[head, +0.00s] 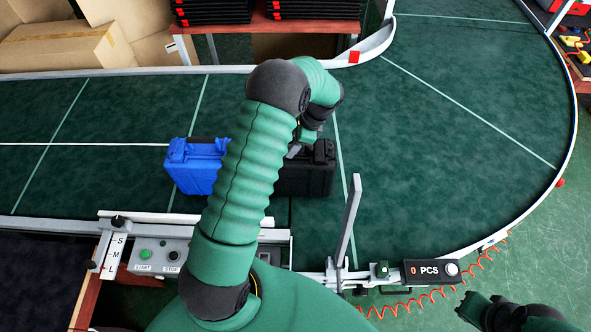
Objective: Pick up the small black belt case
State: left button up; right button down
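A black case (318,172) stands on the green conveyor, just right of a blue case (196,165). My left arm reaches across the middle of the head view and hides the black case's left part. My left gripper (296,148) is at the top left of the black case, by its handle side. The fingers are mostly hidden by my arm, so I cannot tell whether they touch or hold it. My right gripper (474,306) is low at the bottom right, over the floor and away from both cases. Its finger gap is not clear.
The curved conveyor (450,125) is clear to the right of the black case. A metal rail with an upright post (349,220), a counter box (430,272) and a button panel (160,256) runs along the front edge. Cardboard boxes (60,47) and a rack stand behind.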

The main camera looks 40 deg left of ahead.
pick_arm(q)
jog(key=shift+c, duration=1.1)
jog(key=shift+s+a, duration=0.1)
jog(key=shift+a, duration=0.05)
jog(key=shift+c, duration=1.2)
jog(key=shift+s+a+f, duration=0.1)
jog(key=shift+s+a, duration=0.05)
jog(key=shift+a, duration=0.35)
grip_shut()
jog(key=shift+d, duration=0.15)
